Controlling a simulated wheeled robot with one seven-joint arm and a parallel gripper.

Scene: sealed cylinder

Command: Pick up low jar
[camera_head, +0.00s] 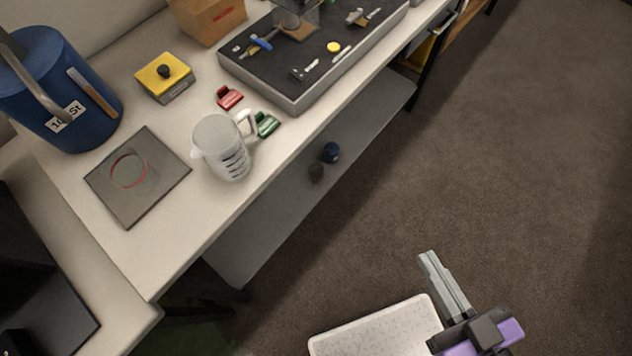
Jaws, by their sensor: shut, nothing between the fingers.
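I cannot tell which is the low jar. My gripper (429,257) is at the lower right over the carpet.
The pale bench top (220,190) overhangs the shelf. On it are a clear measuring jug (222,150), a blue bucket (60,90), a yellow box (164,75), a grey mat (160,185) and a dark tool tray (300,95). The carpet (510,150) at right is clear.

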